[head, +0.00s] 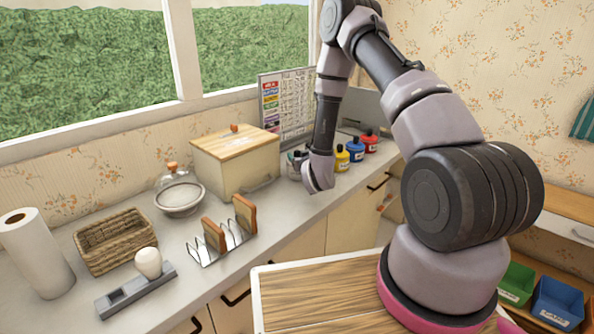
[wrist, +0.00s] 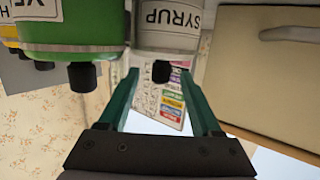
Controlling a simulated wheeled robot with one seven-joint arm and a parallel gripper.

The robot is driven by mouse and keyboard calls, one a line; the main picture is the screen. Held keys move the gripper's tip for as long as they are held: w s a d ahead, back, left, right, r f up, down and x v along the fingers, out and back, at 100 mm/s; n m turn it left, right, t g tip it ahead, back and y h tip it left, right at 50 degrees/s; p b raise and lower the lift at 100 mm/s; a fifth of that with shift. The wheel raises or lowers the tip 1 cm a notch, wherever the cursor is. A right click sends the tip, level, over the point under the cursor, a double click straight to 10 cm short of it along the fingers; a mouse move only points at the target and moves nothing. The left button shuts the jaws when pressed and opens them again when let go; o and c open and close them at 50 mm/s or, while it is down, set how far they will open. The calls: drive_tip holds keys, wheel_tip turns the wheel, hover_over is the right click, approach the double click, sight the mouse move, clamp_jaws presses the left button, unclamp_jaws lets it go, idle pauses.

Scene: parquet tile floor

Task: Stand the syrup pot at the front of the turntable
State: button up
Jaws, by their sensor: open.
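The syrup pot (wrist: 167,38) is pale with a dark cap and a label reading SYRUP; it appears upside down at the top of the wrist view. My gripper (wrist: 159,76) is open, its two teal fingers reaching toward the pot with the cap showing between their tips. I cannot tell whether the fingers touch it. In the head view my wrist hides the fingers and most of the small pots behind it. I cannot make out a turntable in either view.
A green pot (wrist: 70,30) stands close beside the syrup pot. Yellow (head: 342,160), blue (head: 356,152) and red (head: 370,142) pots stand right of my wrist. A bread box (head: 236,166), toast rack (head: 222,243), glass dome (head: 178,192) and basket (head: 117,243) line the counter leftward.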

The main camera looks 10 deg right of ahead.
drive_tip(key=shift+w+a+f, duration=0.1)
drive_tip(key=shift+w+f, duration=0.1)
drive_tip(key=shift+w, duration=0.8)
drive_tip(key=shift+w+f, duration=0.25)
drive_tip(key=shift+w, duration=0.7)
drive_tip(key=shift+w+a+f, duration=0.1)
drive_tip(key=shift+w+f, duration=0.1)
drive_tip(key=shift+w, duration=0.8)
clamp_jaws()
drive_tip(key=shift+r, duration=0.1)
